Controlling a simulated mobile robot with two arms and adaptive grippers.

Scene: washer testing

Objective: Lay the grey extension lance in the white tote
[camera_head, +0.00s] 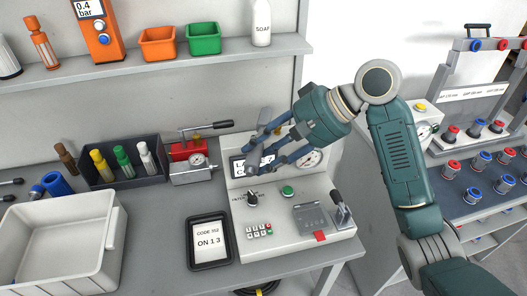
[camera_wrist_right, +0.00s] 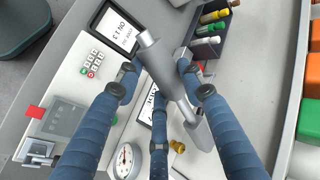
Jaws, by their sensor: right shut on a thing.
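My right gripper (camera_head: 266,148) is shut on the grey extension lance (camera_wrist_right: 165,70) and holds it above the test panel. In the right wrist view the lance is a grey cylinder with a narrower end, lying slantwise between the blue fingers (camera_wrist_right: 158,82). In the head view the fingers hide most of it. The white tote (camera_head: 88,262) stands at the lower left of the bench, apart from the gripper, and its visible inside is empty. My left gripper is not in view.
The test panel (camera_head: 285,225) with knobs and buttons lies under the gripper. A tablet (camera_head: 210,242) lies between panel and tote. A shelf (camera_head: 160,66) runs above.

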